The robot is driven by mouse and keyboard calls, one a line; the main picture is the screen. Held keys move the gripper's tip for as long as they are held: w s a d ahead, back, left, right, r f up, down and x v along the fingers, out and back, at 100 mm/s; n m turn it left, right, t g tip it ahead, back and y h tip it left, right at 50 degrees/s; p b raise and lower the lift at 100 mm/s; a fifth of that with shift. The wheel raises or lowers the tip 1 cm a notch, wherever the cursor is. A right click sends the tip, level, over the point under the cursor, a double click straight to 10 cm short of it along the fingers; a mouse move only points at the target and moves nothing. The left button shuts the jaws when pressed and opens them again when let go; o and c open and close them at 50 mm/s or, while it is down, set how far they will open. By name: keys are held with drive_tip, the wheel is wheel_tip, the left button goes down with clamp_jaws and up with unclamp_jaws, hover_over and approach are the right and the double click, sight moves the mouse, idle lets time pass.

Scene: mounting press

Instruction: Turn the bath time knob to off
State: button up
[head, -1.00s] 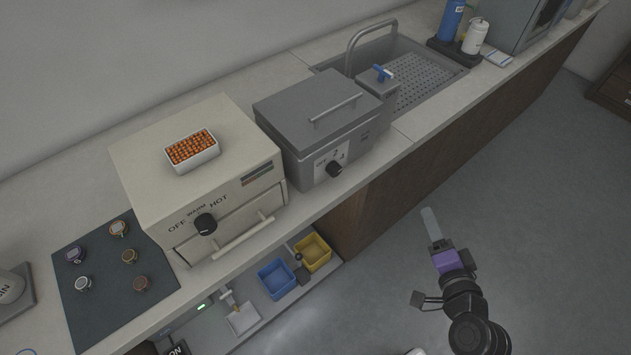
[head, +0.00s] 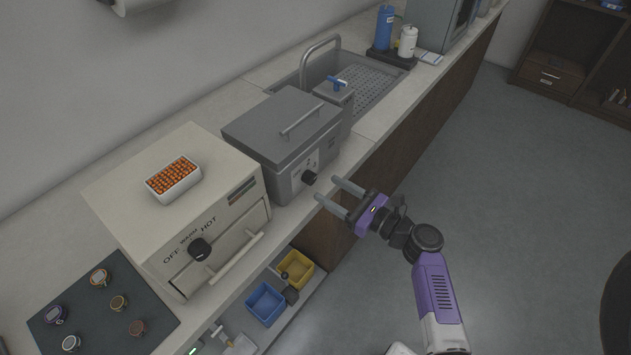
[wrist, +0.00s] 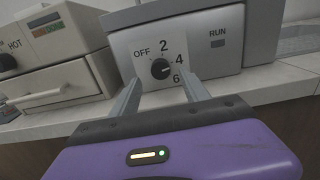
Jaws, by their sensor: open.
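The bath time knob (head: 309,178) is a black dial on the front of the grey lidded bath (head: 283,135). In the wrist view the knob (wrist: 160,69) sits on a white panel marked OFF, 2, 4 and 6, with OFF at its upper left. A light mark shows on the knob, but I cannot tell exactly which number it points to. My gripper (head: 327,189) is open and empty, in front of the bath and apart from the knob. In the wrist view its two fingers (wrist: 162,88) point at the panel, one on either side of the knob.
A beige oven (head: 180,215) with its own OFF/WARM/HOT knob (head: 199,249) and a bar handle stands left of the bath. A white tray (head: 173,180) of orange pieces is on top. A sink (head: 360,85) lies beyond. The floor at right is clear.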

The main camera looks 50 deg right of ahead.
sight(313, 180)
drive_tip(key=shift+w, duration=2.5)
clamp_jaws()
